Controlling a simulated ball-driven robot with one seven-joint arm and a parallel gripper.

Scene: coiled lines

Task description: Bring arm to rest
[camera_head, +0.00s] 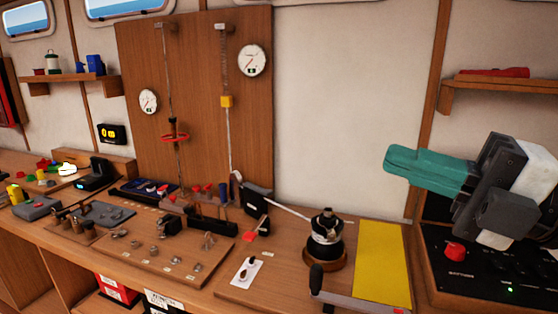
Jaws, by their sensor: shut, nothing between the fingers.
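My gripper (394,162) is at the right of the head view, raised above the bench and pointing left. Its teal fingers are together with nothing between them. The dark and pale links of my arm behind it reach to the right edge and hide part of the black panel. The fingers are in front of the pale wall and appear apart from everything on the bench.
A black winch (325,235) with a line around it stands on the wooden bench (225,285). A yellow mat (382,262) lies right of it. A black panel with a red knob (455,251) is below my arm. A shelf (500,83) holds a red object.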

